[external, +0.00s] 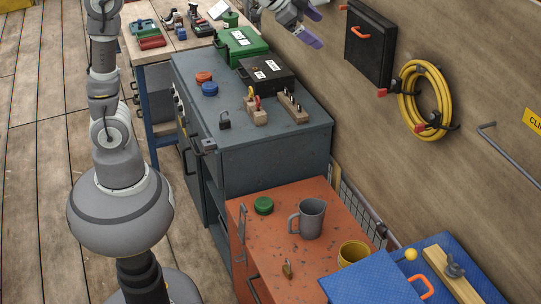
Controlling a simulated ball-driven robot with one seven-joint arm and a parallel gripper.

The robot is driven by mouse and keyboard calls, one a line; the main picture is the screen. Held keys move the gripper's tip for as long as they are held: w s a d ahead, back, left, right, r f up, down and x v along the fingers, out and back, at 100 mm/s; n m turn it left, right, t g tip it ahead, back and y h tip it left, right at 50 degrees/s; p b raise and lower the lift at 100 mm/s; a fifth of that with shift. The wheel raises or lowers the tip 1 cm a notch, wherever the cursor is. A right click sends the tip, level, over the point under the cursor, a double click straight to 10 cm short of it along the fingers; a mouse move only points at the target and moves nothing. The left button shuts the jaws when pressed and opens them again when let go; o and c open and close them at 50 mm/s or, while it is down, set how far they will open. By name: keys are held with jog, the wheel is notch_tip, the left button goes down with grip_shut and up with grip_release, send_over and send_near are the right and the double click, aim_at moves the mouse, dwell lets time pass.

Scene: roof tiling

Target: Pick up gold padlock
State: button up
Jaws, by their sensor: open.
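A dark padlock (224,120) sits on the grey cabinet further back. My gripper (314,25) is at the top of the view near the wall, only partly in frame, with purple fingertips. It is open and far above and behind the gold padlock. Nothing shows between its fingers.
A grey mug (308,219), green lid (263,206) and yellow cup (353,255) share the orange-red top. A blue case (372,281) borders it on the right. The grey cabinet (270,143) holds boxes and wooden blocks. A yellow hose (425,100) hangs on the wall.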

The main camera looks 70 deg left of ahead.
jog(key=s+a+r+n+t, duration=0.1)
jog(key=s+a+r+n, duration=0.1)
jog(key=r, duration=0.4)
jog(key=s+a+r+n+t+b, duration=0.1)
jog(key=s+a+r+t, duration=0.1)
jog(key=a+r, duration=0.3)
jog(key=shift+s+r+n+t+y, duration=0.3)
jog(key=shift+s+r+n, duration=0.1)
jog(key=shift+s+r, duration=0.25)
jog(key=s+a+r+n, duration=0.1)
jog(key=s+r, duration=0.1)
jog(key=r, duration=0.1)
jog(key=s+a+r+n+t, duration=0.1)
jog(key=s+r, duration=0.1)
jog(key=s+a+r+t+y+b, duration=0.1)
jog(key=s+a+r, duration=0.1)
jog(key=r, duration=0.1)
jog(key=shift+s+a+r+n, duration=0.1)
jog(key=shift+s+r+n, duration=0.2)
jog(key=shift+n, duration=0.1)
jog(key=c, duration=0.5)
jog(key=shift+w, duration=0.1)
